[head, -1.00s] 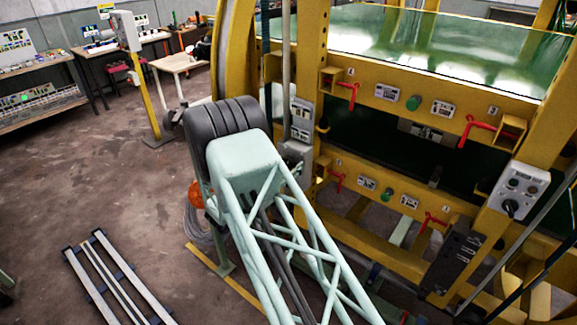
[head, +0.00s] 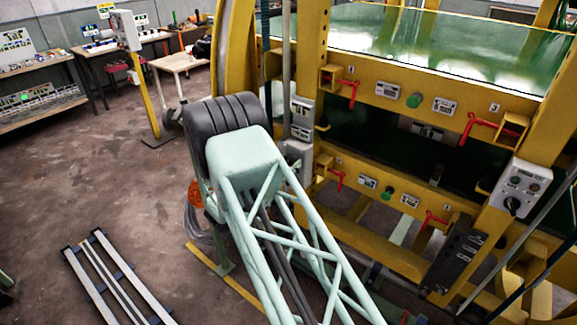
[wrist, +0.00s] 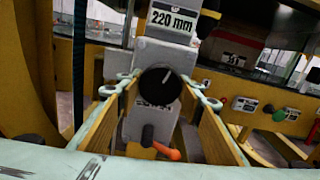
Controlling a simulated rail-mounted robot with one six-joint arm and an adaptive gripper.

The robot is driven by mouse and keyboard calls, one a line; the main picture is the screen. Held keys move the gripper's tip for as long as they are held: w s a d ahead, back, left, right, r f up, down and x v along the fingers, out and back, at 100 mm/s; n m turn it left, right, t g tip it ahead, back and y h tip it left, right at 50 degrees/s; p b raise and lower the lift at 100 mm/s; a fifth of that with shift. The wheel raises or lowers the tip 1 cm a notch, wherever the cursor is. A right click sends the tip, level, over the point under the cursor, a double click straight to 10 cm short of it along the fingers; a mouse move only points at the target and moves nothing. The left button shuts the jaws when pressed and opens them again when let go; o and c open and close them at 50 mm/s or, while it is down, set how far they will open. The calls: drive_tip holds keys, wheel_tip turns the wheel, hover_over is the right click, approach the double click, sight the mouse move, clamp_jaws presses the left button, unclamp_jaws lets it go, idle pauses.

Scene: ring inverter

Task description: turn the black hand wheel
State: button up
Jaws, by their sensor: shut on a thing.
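The black hand wheel (wrist: 160,88) is a round dark knob with a short light mark, seen face on in the wrist view. It sits on a grey box below a "220 mm" label. My gripper (wrist: 160,96) has its two fingers on the left and right of the wheel and is shut on it. The exact contact of the pads is hard to see. In the head view, my arm hides the gripper and the wheel.
An orange-red lever (wrist: 167,152) lies just below the wheel. The yellow machine frame (head: 395,85) with red handles and green buttons stands to the right. A control box (head: 519,186) is at its right post. Metal rails (head: 105,272) lie on the open floor at left.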

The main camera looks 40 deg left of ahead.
drive_tip(key=shift+f, duration=0.1)
drive_tip(key=m+b, duration=0.5)
drive_tip(key=b, duration=0.1)
drive_tip(key=shift+b, duration=0.4)
drive_tip(key=m+b, duration=0.3)
drive_tip(key=b, duration=0.1)
drive_tip(key=shift+a, duration=0.1)
drive_tip(key=shift+m+b, duration=1)
drive_tip(key=shift+b, duration=0.15)
drive_tip(key=shift+m+b, duration=0.3)
drive_tip(key=shift+m, duration=0.1)
drive_tip(key=o, duration=0.9)
